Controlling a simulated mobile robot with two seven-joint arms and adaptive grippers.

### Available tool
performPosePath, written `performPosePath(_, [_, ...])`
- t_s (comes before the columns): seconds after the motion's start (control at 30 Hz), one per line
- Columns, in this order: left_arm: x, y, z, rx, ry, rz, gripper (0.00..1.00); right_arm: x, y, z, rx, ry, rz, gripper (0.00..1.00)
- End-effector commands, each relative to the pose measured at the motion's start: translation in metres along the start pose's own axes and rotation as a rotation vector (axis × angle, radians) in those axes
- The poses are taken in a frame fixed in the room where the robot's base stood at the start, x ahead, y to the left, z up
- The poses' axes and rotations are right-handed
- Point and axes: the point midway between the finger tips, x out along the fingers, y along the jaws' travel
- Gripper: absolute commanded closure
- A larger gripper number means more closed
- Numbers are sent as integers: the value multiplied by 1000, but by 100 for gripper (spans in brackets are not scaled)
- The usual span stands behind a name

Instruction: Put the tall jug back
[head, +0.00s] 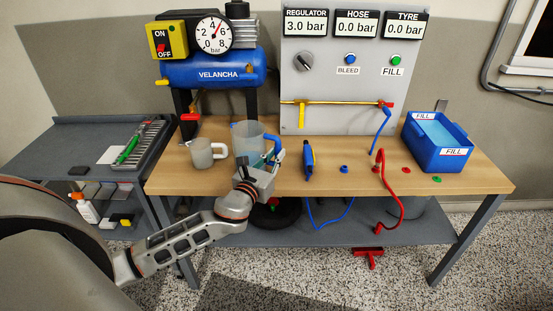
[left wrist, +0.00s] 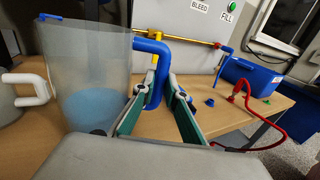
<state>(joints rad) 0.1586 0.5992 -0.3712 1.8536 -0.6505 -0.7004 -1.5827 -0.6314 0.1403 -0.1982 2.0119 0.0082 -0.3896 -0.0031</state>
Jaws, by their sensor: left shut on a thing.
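The tall jug (head: 247,138) is clear with a blue handle and stands upright at the left part of the wooden bench. In the left wrist view the tall jug (left wrist: 92,75) fills the left side, with blue liquid low inside. My left gripper (head: 272,162) is at the handle's side, right of the jug. In the left wrist view the fingers of this gripper (left wrist: 160,105) are on either side of the blue handle (left wrist: 153,70), shut on it. I cannot tell whether the jug's base touches the bench. My right gripper is not in view.
A shorter jug (head: 203,153) with a white handle stands just left of the tall jug. A blue tool (head: 309,158), red hose (head: 390,190) and blue bin (head: 438,145) are to the right. The compressor (head: 210,72) stands behind. The bench's front edge is close.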

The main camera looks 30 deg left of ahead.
Motion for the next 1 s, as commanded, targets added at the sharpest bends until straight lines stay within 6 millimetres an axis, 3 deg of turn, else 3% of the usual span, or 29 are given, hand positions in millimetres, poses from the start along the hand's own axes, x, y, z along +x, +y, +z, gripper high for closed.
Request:
performPosePath(0.47, [1, 0, -4, 2, -7, 1, 100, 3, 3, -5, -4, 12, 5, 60])
performPosePath(0.5, [0, 0, -5, 0, -3, 0, 77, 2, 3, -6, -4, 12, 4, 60])
performPosePath(0.53, [0, 0, -5, 0, -3, 0, 71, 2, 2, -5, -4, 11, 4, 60])
performPosePath(1.0, [-5, 0, -4, 1, -1, 0, 71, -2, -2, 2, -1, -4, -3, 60])
